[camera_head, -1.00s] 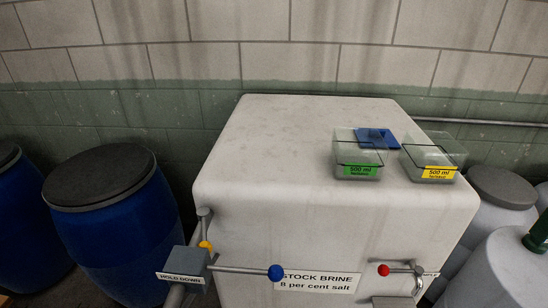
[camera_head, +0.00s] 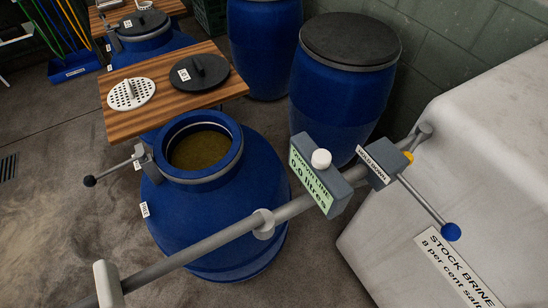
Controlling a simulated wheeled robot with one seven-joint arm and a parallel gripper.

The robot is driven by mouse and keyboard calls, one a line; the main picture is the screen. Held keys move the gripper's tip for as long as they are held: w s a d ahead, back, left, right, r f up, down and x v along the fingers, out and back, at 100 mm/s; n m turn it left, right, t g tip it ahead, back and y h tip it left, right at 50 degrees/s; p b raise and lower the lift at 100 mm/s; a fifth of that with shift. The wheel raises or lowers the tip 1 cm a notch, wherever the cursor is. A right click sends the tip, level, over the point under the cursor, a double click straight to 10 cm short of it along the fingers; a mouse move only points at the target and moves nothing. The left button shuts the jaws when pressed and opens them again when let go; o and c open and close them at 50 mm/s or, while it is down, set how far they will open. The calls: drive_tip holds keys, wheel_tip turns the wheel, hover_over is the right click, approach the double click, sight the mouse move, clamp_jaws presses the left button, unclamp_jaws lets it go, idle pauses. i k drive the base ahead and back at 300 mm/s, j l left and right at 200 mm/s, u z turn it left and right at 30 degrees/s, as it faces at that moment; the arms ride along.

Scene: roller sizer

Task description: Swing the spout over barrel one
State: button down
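The spout (camera_head: 210,238) is a long grey pipe. It runs from the stock brine tank (camera_head: 440,140) at the right down to the lower left, with a pale collar (camera_head: 264,223) midway and a whitish upright piece (camera_head: 108,284) near the picture's bottom edge. It crosses in front of an open blue barrel (camera_head: 215,220) holding brownish liquid; the pipe's far end is cut off. I cannot tell from the small tags which barrel is number one. A meter (camera_head: 316,178) on the pipe reads 0.0 litres. My gripper is not in view.
A "hold down" box (camera_head: 383,163) with a blue-knobbed lever (camera_head: 451,232) sits by the tank. A black-knobbed handle (camera_head: 90,180) sticks out beside the open barrel. A wooden board (camera_head: 128,118) holds two lids. Closed blue barrels (camera_head: 343,90) stand behind.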

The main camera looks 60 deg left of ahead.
sight(111, 291)
drive_tip(key=u, duration=1.65)
